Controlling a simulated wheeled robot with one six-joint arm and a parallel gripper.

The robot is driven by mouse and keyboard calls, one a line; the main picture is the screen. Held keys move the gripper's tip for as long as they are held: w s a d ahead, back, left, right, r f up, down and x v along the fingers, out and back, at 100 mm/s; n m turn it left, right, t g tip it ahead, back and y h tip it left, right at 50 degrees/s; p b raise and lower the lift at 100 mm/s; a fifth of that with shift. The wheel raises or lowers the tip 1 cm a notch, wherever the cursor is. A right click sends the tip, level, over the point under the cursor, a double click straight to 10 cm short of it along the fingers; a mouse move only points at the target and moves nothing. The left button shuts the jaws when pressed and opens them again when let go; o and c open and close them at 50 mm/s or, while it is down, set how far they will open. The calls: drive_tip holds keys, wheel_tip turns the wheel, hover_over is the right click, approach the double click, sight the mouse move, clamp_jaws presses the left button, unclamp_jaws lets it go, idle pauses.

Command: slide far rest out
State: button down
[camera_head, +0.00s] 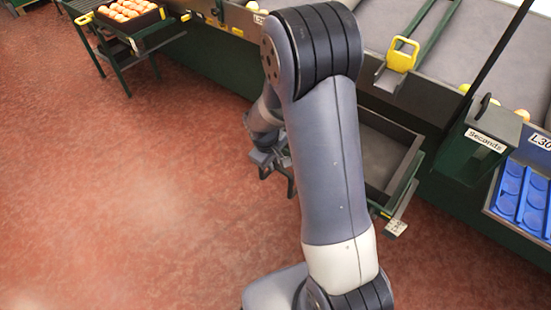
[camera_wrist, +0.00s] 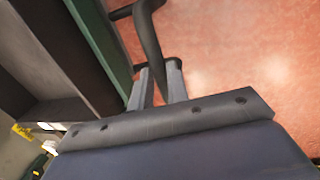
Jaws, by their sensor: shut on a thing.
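My gripper (camera_head: 266,160) is low at the left side of an empty dark-walled bay (camera_head: 408,140) under the machine, partly behind my own arm. In the wrist view my gripper (camera_wrist: 159,70) has its two grey fingers closed around a dark curved bar (camera_wrist: 148,32), which looks like the handle of the far rest. A green rail (camera_wrist: 98,38) runs alongside, to the left of the fingers. My arm hides most of the far rest in the head view, so how far out it stands cannot be told.
A tray of oranges (camera_head: 126,17) stands on a green stand at the upper left. A blue tray (camera_head: 520,195) sits at the right. The red floor to the left is clear.

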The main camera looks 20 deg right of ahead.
drive_tip(key=shift+s+a, duration=0.45)
drive_tip(key=shift+a, duration=0.15)
drive_tip(key=c, duration=1.4)
unclamp_jaws()
drive_tip(key=shift+a, duration=0.15)
drive_tip(key=shift+o, duration=0.2)
drive_tip(key=shift+r, duration=0.1)
wheel_tip(320, 180, up, 10)
drive_tip(key=s+a+p, duration=0.1)
drive_tip(key=shift+s+a+r, duration=0.15)
drive_tip(key=shift+a, duration=0.2)
